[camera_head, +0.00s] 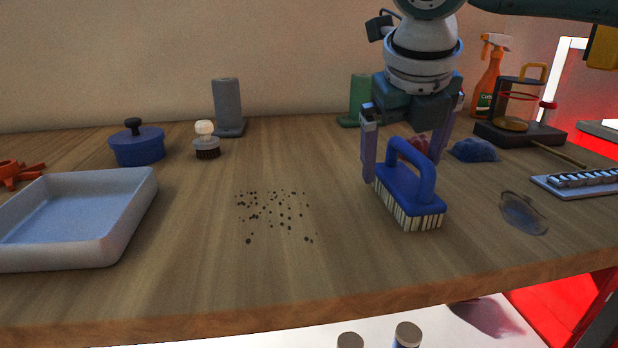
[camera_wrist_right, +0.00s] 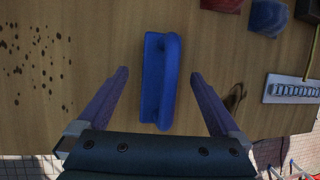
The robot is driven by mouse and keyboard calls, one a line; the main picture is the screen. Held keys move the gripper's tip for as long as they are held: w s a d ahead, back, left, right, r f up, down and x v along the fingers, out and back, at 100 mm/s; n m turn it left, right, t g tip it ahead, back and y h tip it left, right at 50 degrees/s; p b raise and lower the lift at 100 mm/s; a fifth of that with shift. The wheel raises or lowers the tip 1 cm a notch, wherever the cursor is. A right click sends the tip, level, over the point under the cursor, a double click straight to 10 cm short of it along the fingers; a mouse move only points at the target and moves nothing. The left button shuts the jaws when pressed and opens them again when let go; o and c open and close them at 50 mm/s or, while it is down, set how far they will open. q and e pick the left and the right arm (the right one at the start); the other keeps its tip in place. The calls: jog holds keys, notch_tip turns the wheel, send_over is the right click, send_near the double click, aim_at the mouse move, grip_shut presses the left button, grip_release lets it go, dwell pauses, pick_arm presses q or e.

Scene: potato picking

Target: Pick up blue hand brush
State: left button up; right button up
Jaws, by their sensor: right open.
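The blue hand brush (camera_head: 408,192) stands on the wooden table with its pale bristles down and its arched handle up. My right gripper (camera_head: 400,172) hangs from above just behind the brush in the head view, with its fingers spread. In the right wrist view the brush (camera_wrist_right: 160,80) lies ahead of and between the two open fingers of the gripper (camera_wrist_right: 163,80), with a gap on each side. The fingers do not appear to touch it. My left gripper is not in view.
Dark crumbs (camera_head: 272,212) are scattered left of the brush. A white tray (camera_head: 130,210) stands at the left. A blue pot (camera_head: 137,148) and a small round brush (camera_head: 206,142) are behind. A blue cloth-like lump (camera_head: 474,150) and a dark flat object (camera_head: 522,213) lie right.

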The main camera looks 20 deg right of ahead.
jog(key=x, duration=0.2)
jog(key=shift+w+d+f, duration=0.15)
jog(key=shift+f, duration=0.15)
jog(key=c, duration=1.5)
jog(key=shift+r, duration=0.1)
notch_tip(320, 180, up, 20)
jog(key=p, duration=0.3)
